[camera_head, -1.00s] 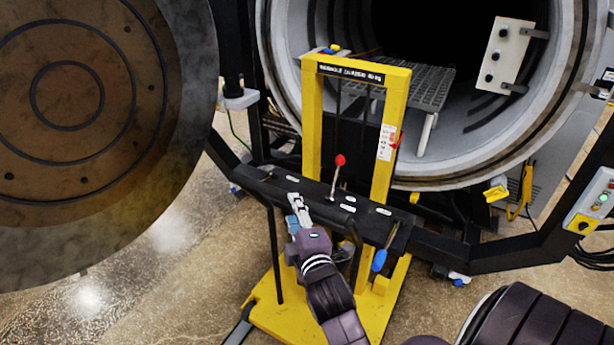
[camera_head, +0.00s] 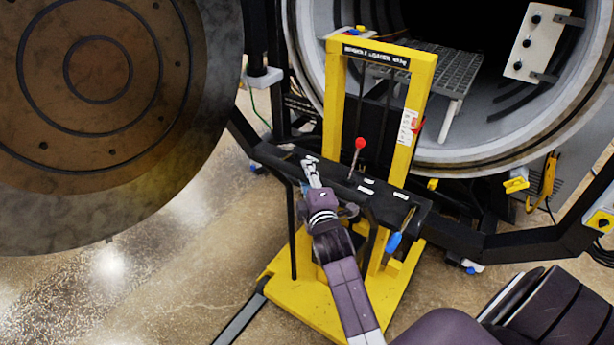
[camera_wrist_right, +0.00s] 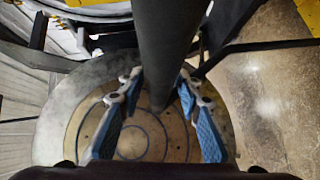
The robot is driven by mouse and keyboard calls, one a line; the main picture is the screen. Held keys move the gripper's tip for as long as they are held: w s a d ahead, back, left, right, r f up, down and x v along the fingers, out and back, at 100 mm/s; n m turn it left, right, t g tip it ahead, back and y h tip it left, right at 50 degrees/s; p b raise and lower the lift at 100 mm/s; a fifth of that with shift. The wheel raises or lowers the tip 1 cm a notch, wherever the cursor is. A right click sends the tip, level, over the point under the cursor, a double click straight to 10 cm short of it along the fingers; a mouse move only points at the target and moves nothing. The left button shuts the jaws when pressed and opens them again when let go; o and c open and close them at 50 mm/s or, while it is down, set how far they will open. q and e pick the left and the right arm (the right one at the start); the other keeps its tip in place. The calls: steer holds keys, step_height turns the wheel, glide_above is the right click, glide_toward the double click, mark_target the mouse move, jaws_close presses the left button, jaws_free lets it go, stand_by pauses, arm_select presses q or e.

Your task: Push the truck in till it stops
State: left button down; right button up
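The truck (camera_head: 420,95) is a yellow upright frame on a yellow base (camera_head: 312,310), standing in front of the round furnace mouth (camera_head: 300,45). A black crossbar (camera_head: 405,208) with white labels and a red-knobbed lever (camera_head: 360,143) runs across it. My right gripper (camera_head: 312,170) is at the left part of this crossbar. In the right wrist view its blue-padded fingers (camera_wrist_right: 158,100) stand spread on both sides of a dark bar (camera_wrist_right: 168,45), with gaps showing beside it. Whether they touch the bar is unclear. My left gripper is out of view.
The big round furnace door (camera_head: 100,75) stands open at the left. A grey grated rack (camera_head: 450,72) lies at the furnace mouth. A black frame (camera_head: 500,240) runs low at the right. Speckled floor (camera_head: 150,270) is clear at lower left.

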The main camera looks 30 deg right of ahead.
steer(key=c, duration=0.5)
jaws_close()
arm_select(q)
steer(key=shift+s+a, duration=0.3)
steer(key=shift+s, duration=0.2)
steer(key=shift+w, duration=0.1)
